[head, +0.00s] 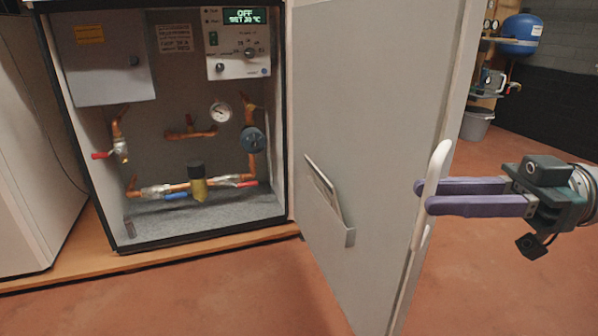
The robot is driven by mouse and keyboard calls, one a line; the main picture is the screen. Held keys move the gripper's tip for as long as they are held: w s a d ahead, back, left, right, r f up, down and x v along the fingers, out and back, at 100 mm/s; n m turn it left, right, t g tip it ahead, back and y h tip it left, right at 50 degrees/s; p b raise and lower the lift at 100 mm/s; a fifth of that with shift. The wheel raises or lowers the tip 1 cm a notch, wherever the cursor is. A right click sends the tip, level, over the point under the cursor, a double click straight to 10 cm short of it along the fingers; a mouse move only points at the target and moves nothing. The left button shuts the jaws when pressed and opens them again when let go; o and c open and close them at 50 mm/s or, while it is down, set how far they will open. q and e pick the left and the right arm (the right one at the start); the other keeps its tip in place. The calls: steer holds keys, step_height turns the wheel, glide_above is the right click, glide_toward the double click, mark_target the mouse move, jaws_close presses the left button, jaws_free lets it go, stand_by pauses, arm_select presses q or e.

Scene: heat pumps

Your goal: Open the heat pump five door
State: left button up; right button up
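The heat pump door (372,110) stands wide open, swung out on the right side of the cabinet (190,100). Its inner face is toward me, with a paper holder (328,195) on it. A white handle (437,165) sits at the door's free edge. My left gripper is not in view.
Inside the cabinet are copper pipes, valves, a gauge (220,112) and a control panel (238,42). Another white unit (30,170) stands at left. A blue tank (520,34) and a grey bin (477,123) are at the back right. The red floor (500,290) at right is clear.

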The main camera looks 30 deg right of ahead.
steer(key=b+v, duration=0.1)
steer(key=v, duration=0.9)
